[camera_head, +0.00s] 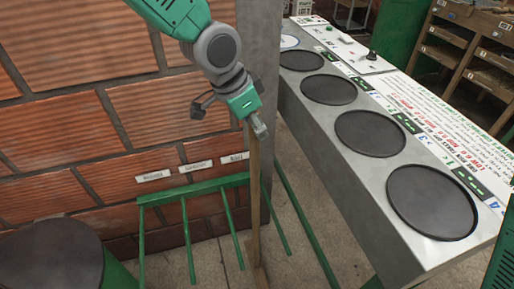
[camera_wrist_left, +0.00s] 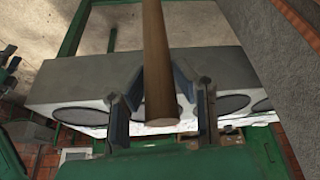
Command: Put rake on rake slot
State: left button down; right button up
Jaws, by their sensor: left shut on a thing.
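My left gripper (camera_head: 228,105) is in front of the brick wall and is shut on the upper end of the rake's wooden handle (camera_head: 254,185). The handle hangs nearly upright, its lower end near the floor at the bottom of the head view; the rake's head is not clear to see. In the left wrist view the handle (camera_wrist_left: 157,50) runs between the fingers (camera_wrist_left: 158,90). The green rack (camera_head: 193,188) stands against the wall with several bars, under small white labels too blurred to read surely. The handle passes in front of the rack's right end. My right gripper is not in view.
A long grey counter (camera_head: 345,200) with several round black plates (camera_head: 432,202) stands to the right. A grey pillar (camera_head: 258,60) is behind my gripper. A dark round-topped drum (camera_head: 50,258) is at lower left. Wooden shelves (camera_head: 465,45) stand at the far right.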

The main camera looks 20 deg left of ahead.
aim_at(253, 140)
pick_arm(q)
jog(key=f, duration=0.2)
jog(key=a+f+b, duration=0.1)
jog(key=shift+f, duration=0.35)
jog(key=shift+d+f, duration=0.1)
jog(key=shift+d, duration=0.4)
jog(key=c, duration=1.3)
grip_release()
jog(key=shift+a, duration=0.2)
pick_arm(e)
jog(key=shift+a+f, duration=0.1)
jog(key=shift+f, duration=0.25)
pick_arm(q)
jog(key=shift+a, duration=0.1)
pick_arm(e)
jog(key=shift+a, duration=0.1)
